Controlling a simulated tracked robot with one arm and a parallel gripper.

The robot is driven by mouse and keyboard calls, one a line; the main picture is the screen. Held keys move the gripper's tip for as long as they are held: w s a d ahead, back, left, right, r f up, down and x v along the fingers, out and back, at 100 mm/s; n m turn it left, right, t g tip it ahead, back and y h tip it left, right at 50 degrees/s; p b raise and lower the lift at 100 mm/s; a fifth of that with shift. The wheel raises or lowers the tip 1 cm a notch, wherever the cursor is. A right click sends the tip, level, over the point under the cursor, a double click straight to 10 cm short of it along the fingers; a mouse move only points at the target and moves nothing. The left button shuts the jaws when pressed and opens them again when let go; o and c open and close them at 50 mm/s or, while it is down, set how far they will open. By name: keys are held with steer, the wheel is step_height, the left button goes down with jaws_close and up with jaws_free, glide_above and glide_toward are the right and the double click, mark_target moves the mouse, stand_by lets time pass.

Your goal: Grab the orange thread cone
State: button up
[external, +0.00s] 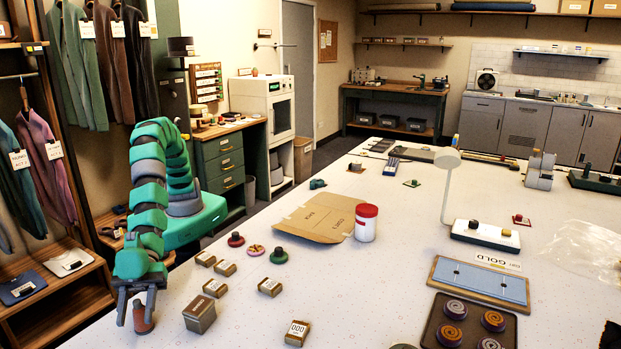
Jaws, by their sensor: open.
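A small orange-brown cone (142,322), which looks like the orange thread cone, stands near the left edge of the white table at the front. My gripper (137,302) points down over it, with its fingers apart. The cone's upper part is between or just behind the fingers; from this view I cannot tell which, or whether a finger touches it. My gripper is open and its fingers partly hide the cone's top.
A brown tin (199,315) stands close to the right of the cone. Several small labelled boxes (270,287) lie beyond it. A cardboard piece (318,217) and a red-lidded white tub (366,224) are farther back. The white table (375,290) is clear in the middle.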

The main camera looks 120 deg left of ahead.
mark_target(139, 322)
jaws_close()
stand_by(0.3)
steer(key=shift+r+p, duration=0.3)
steer(key=shift+r, duration=1.45)
steer(key=s+a+r, duration=0.1)
steer(key=s+a, duration=1)
steer(key=shift+s+a+r+p, duration=0.15)
steer(key=shift+a+r+p, duration=0.05)
steer(key=shift+p, duration=0.2)
